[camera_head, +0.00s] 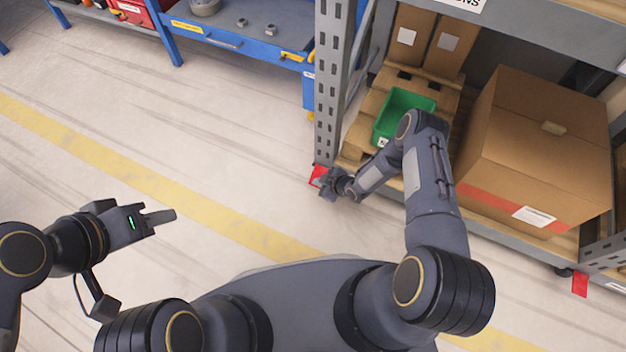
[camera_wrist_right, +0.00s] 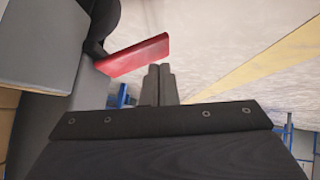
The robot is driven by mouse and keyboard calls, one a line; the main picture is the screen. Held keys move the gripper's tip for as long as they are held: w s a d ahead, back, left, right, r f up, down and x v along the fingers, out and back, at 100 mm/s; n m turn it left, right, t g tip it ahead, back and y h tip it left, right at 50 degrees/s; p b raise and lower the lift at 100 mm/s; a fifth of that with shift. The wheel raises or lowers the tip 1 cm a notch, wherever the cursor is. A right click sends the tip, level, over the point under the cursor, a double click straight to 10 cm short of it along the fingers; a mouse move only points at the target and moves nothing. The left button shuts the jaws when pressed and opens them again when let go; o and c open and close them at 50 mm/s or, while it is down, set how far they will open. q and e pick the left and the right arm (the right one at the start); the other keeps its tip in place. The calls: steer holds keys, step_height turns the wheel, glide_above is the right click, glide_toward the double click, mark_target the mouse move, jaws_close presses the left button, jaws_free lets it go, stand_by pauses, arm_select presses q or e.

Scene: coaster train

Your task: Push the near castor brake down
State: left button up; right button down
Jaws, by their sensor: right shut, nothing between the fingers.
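A red brake pedal (camera_head: 318,175) sticks out at the foot of the grey rack's left upright. A second red pedal (camera_head: 580,284) shows at the rack's right end. My right gripper (camera_head: 326,188) is low beside the left pedal, partly covering it. In the right wrist view this red pedal (camera_wrist_right: 135,55) sits slanted by a dark castor (camera_wrist_right: 97,30), just beyond and left of my shut, empty fingertips (camera_wrist_right: 159,68). I cannot tell whether they touch it. My left gripper (camera_head: 170,215) hangs over the floor at the left, away from the rack; its finger gap is hidden.
The rack's lower shelf holds a green bin (camera_head: 404,112) and a large cardboard box (camera_head: 535,140). The grey upright (camera_head: 327,90) rises close to my right gripper. A blue workbench (camera_head: 235,38) stands at the back. The floor at the left is clear.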

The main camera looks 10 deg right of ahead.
arm_select(q)
steer(key=shift+f+b, duration=0.85)
steer(key=shift+f, duration=0.35)
arm_select(e)
steer(key=shift+f, duration=0.6)
steer(key=shift+r, duration=0.1)
